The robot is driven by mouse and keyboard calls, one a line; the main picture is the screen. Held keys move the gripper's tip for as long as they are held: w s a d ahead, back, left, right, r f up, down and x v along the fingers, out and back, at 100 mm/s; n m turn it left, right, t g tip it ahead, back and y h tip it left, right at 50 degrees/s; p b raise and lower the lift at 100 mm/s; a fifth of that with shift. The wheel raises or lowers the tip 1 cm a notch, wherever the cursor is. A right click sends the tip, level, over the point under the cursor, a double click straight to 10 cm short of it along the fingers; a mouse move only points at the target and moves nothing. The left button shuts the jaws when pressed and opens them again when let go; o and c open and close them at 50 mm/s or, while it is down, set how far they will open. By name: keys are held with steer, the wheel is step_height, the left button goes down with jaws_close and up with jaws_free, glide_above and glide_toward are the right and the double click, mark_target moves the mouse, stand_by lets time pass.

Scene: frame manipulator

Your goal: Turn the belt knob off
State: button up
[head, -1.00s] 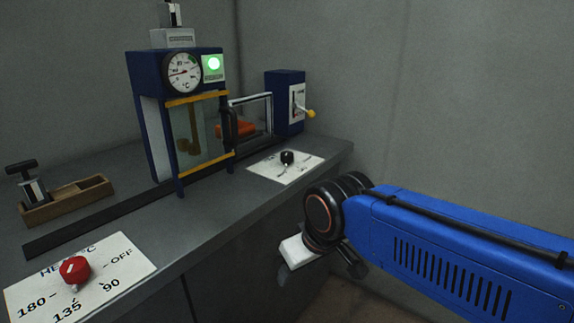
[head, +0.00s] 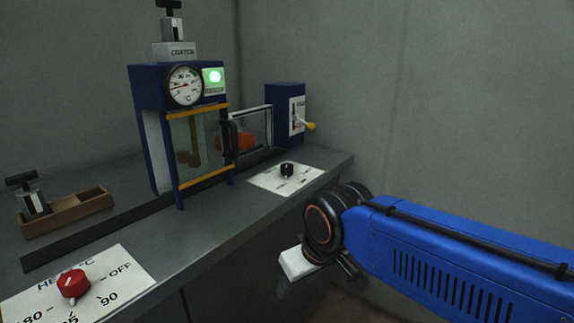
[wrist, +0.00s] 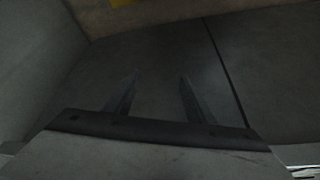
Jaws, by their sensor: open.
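A small black knob (head: 287,170) sits on a white panel (head: 262,181) on the counter, right of the blue machine; its markings are too small to read, and I take it for the belt knob. A red knob (head: 73,284) sits on another white panel, marked with heat numbers and OFF, at the front left. My gripper's fingers (wrist: 157,95) show in the wrist view, apart and empty, facing dark grey surfaces. In the head view my arm hangs beside the counter's front edge, below and right of the black knob, and the fingertips are hidden.
The blue machine (head: 150,130) has a dial gauge (head: 185,85), a lit green lamp (head: 214,76) and a glass door. A blue box (head: 285,100) with a yellow-tipped lever stands at the back. A wooden tray (head: 70,215) is at left. A dark belt strip (head: 100,235) runs along the counter.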

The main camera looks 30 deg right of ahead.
steer(key=w+d+r+m+g, duration=0.1)
steer(key=w+d+r+m, duration=0.15)
steer(key=w+r, duration=0.7)
step_height(320, 180, up, 22)
steer(key=m+g, duration=0.4)
steer(key=m, duration=0.5)
glide_above(287, 165)
steer(key=shift+n, duration=0.25)
step_height(287, 165, down, 18)
steer(key=shift+w+r, duration=0.15)
steer(key=c, duration=1)
